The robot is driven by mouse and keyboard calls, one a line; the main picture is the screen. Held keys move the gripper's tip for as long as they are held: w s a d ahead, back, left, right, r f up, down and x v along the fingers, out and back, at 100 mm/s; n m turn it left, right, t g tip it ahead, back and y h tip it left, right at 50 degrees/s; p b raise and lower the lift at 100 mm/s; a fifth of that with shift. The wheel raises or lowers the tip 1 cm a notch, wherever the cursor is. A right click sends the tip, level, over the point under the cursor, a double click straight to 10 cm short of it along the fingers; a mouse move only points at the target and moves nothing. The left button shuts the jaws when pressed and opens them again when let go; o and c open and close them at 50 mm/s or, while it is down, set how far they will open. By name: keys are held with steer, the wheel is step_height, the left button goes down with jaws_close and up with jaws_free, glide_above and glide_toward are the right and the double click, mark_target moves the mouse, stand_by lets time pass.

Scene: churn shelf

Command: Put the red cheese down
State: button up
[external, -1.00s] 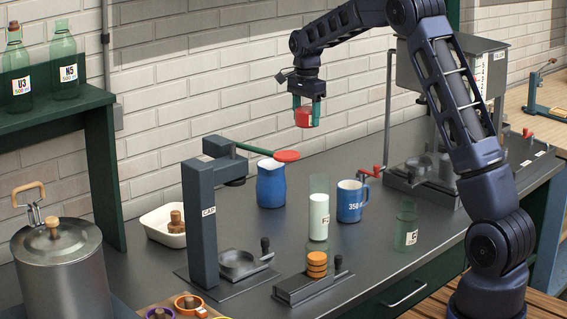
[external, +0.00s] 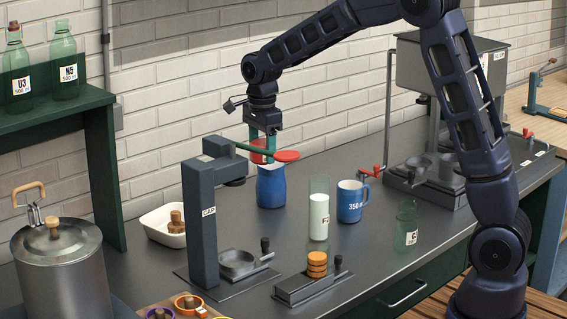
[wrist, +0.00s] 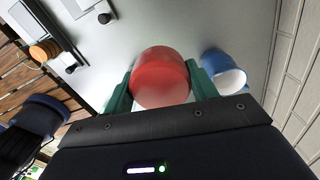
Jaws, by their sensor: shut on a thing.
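My gripper (external: 264,137) is shut on the red cheese (external: 257,159) and holds it in the air. In the wrist view the round red cheese (wrist: 160,77) sits between the two green fingers of my gripper (wrist: 160,88). A blue vessel with a pale inside (wrist: 224,73) shows to its right there.
A glass with white contents (external: 319,216), a blue mug (external: 350,203) and a white tray (external: 153,232) stand on the dark counter (external: 300,178). Some counter is clear between them.

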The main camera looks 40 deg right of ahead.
mark_target(264, 233)
step_height(264, 233, down, 20)
steer(key=shift+r, duration=0.1)
stand_by(0.5)
steer(key=o, duration=1.1)
